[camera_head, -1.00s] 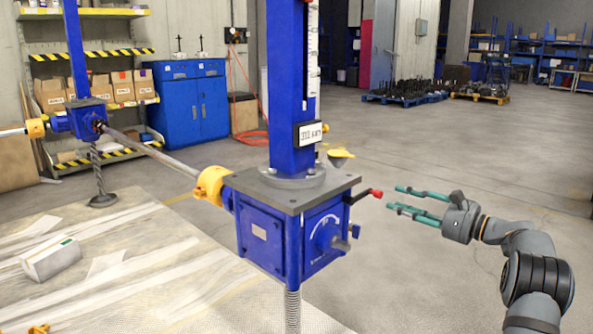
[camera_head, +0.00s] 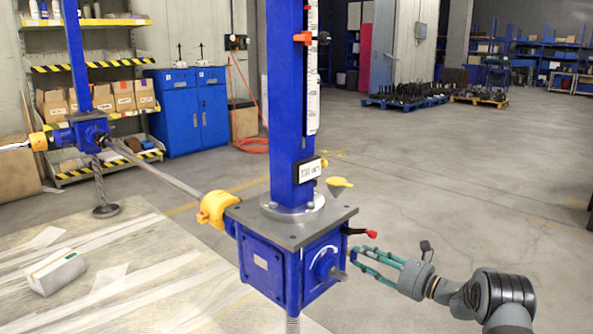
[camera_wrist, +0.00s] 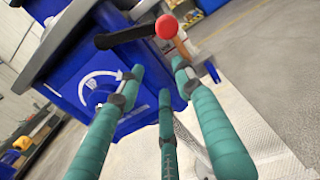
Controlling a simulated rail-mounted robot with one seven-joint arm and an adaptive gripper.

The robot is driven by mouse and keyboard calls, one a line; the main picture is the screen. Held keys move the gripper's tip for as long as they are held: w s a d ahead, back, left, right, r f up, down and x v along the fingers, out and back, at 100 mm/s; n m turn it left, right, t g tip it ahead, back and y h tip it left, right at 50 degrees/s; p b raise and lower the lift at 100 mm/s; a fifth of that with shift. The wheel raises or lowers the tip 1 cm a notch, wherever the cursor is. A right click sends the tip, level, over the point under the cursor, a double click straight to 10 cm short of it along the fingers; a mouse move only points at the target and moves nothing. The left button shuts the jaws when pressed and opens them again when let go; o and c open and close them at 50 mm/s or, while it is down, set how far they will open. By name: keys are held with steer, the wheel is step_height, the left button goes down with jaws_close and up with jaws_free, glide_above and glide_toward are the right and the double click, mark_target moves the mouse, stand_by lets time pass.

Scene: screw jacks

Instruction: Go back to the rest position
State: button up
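The near screw jack (camera_head: 290,262) is a blue box with a grey top plate, a tall blue column and a small hand lever. The lever's red knob (camera_head: 371,233) sticks out to the right; it also shows in the wrist view (camera_wrist: 167,27). My gripper (camera_head: 357,259) has teal fingers and is just right of the box, below the knob. In the wrist view its fingers (camera_wrist: 160,78) are spread with nothing between them, below the lever and in front of the box's dial face. Whether a fingertip touches the box I cannot tell.
A second blue jack (camera_head: 82,135) stands at the back left, joined by a shaft (camera_head: 165,175) with a yellow coupling (camera_head: 217,208). A small white block (camera_head: 57,273) lies on the platform (camera_head: 130,300). The floor (camera_head: 470,200) to the right is open.

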steer(key=s+m+p, duration=0.1)
steer(key=s+a+m, duration=0.1)
steer(key=m, duration=0.1)
steer(key=s+m+p, duration=0.1)
steer(key=shift+s+a+f+m+p, duration=0.25)
steer(key=shift+a+f+m+p, duration=0.05)
steer(key=shift+f+m, duration=0.1)
